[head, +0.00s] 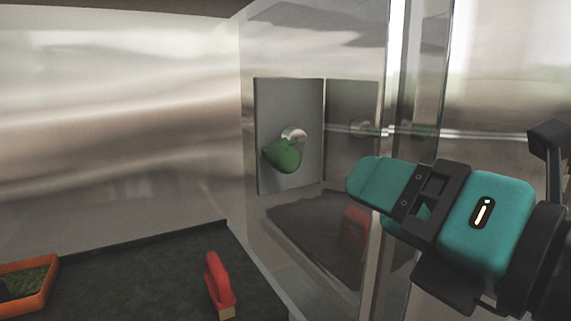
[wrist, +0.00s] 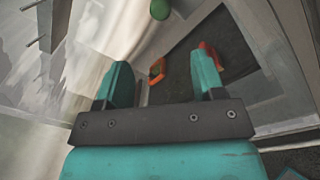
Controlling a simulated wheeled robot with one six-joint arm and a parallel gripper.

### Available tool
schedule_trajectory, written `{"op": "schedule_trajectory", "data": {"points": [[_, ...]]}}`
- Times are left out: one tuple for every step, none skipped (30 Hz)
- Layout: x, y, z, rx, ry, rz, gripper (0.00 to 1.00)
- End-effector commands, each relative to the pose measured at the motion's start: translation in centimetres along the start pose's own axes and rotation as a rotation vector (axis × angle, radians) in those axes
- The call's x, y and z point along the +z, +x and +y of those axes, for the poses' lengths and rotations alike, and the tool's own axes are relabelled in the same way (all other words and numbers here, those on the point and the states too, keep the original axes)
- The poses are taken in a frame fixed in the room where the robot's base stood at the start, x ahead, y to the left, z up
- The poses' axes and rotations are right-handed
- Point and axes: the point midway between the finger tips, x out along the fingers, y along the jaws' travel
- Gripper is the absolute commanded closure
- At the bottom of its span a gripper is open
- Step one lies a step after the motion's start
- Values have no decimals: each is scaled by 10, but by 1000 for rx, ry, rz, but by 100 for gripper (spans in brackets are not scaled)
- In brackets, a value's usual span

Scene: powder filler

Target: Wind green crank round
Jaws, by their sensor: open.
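The green crank (head: 282,156) has a rounded green handle on a silver hub, set on a grey plate (head: 272,115) on the metal wall. In the wrist view the green crank handle (wrist: 160,9) shows at the top edge, beyond my fingers and partly cut off. My gripper (head: 368,185) is teal and black, to the right of the crank and apart from it. In the wrist view its two teal fingers (wrist: 162,82) stand wide apart with nothing between them that they touch.
A red-handled tool (head: 218,284) stands on the dark mat (head: 150,275) below the crank. An orange tray (head: 40,293) with green contents is at the lower left.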

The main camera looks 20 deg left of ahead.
Motion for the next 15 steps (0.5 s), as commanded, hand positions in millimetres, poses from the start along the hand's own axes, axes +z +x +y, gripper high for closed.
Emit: {"op": "schedule_trajectory", "data": {"points": [[1, 9, 0, -4, 1, 4, 37], [1, 14, 0, -5, 1, 4, 37], [3, 18, 2, -6, 2, 4, 37], [5, 20, 4, -8, 3, 5, 37], [6, 22, 4, -8, 4, 6, 37], [6, 25, 5, -9, 5, 5, 37], [6, 27, 4, -9, 5, 5, 37], [6, 29, 5, -9, 5, 5, 37], [6, 31, 4, -10, 5, 5, 37], [6, 33, 4, -11, 5, 5, 37], [6, 34, 4, -10, 5, 4, 37], [6, 36, 4, -11, 5, 4, 37], [6, 37, 4, -11, 5, 5, 37], [6, 39, 4, -10, 5, 4, 37], [6, 40, 4, -10, 6, 4, 37]]}}
